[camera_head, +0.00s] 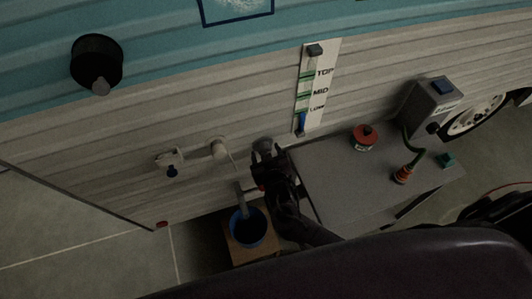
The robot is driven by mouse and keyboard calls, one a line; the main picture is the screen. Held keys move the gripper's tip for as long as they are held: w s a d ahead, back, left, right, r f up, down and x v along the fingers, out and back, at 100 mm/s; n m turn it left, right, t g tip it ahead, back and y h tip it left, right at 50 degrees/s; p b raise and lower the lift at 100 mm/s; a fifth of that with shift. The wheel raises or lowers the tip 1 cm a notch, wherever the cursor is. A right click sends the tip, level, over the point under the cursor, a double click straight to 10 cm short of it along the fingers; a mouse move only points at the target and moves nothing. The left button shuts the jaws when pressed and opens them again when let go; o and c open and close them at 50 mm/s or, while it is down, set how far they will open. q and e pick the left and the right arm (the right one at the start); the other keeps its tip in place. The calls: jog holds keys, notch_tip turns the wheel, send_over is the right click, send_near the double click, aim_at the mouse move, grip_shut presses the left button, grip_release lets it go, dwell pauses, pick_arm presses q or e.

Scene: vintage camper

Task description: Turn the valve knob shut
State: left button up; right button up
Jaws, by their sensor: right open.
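My right gripper (267,156) is open, with its fingers pointing up the picture at the camper's lower wall. A round grey fitting (262,144) sits at its fingertips; I cannot tell whether they touch it or whether it is the valve knob. A small red part (260,187) shows beside the gripper, partly hidden by it. To the left, a white tap-like fitting (169,158) on the wall carries a small dark blue knob (172,171). My left gripper is not in view.
A blue bucket (247,228) stands on a wooden block below a grey spout (240,198). A grey bench (350,190) on the right carries a red-topped can (364,138), an orange connector (403,174) and a switch box (430,105). A level gauge (320,85) is on the wall.

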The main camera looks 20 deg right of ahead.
jog(key=c, duration=1)
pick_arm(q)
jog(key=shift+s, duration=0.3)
pick_arm(e)
jog(key=shift+o, duration=0.2)
